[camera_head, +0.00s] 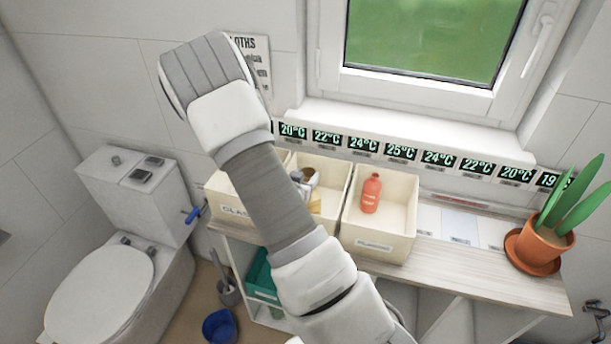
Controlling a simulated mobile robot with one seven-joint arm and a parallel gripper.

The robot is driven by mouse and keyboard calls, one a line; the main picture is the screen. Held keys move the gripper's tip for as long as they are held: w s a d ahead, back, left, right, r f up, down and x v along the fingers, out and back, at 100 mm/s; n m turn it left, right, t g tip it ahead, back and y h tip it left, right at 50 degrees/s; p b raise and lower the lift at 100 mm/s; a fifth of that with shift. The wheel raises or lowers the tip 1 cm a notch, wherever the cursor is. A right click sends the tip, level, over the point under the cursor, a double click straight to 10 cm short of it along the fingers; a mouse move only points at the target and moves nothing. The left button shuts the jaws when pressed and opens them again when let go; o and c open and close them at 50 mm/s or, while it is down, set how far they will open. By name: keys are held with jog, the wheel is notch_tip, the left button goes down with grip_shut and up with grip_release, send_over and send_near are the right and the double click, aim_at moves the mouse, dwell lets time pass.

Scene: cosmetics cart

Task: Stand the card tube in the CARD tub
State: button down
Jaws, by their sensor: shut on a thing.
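My arm rises across the middle of the view and hides much of the shelf; its gripper does not show. Three cream tubs stand in a row on the shelf. The left tub (222,193) has a label that seems to read GLASS. The middle tub (330,225) has its label hidden by my arm. Small brown, grey and yellow shapes (308,180) show in or over it; I cannot tell whether one is the card tube. The right tub (375,243) has a label too small to read surely and holds a red bottle (371,192).
A potted plant (545,240) stands at the shelf's right end. The wooden shelf (455,265) is clear between it and the tubs. A window (425,40) and a row of temperature displays (400,151) are behind. A toilet (95,290) is at the left.

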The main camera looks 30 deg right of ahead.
jog(key=shift+f, duration=0.2)
jog(key=shift+c, duration=1.2)
grip_release()
jog(key=shift+r, duration=0.1)
